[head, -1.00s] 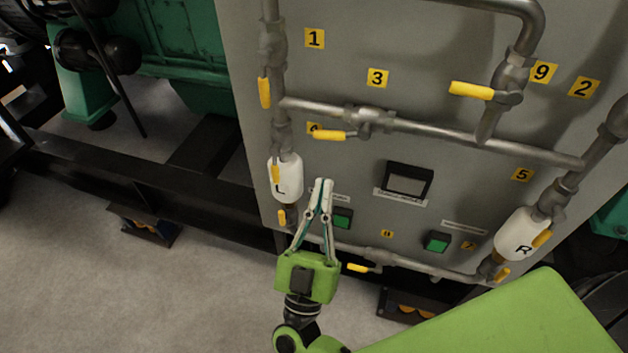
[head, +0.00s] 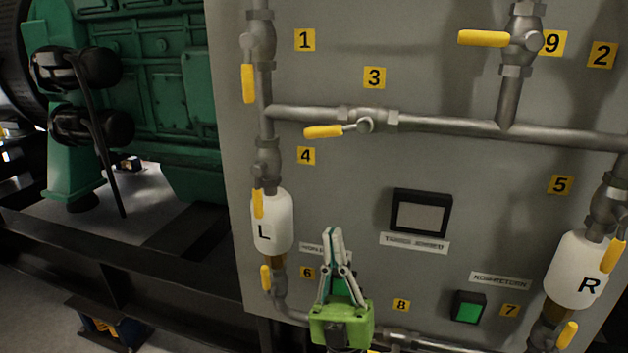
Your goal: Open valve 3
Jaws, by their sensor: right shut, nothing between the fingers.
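Valve 3 (head: 366,122) sits on the upper horizontal pipe, below the yellow label 3 (head: 374,78). Its yellow handle (head: 323,132) points left, roughly along the pipe. My right gripper (head: 333,236) is in front of the lower panel, pointing up, with its fingers shut and empty. It is well below valve 3 and apart from its handle. It covers part of a green button and part of the lower pipe. My left gripper is not in view.
The grey panel (head: 450,90) carries other yellow-handled valves, including valve 1 (head: 249,83) and valve 9 (head: 484,39). White containers L (head: 272,222) and R (head: 576,270) flank a small display (head: 421,212). The space between gripper and valve 3 looks clear.

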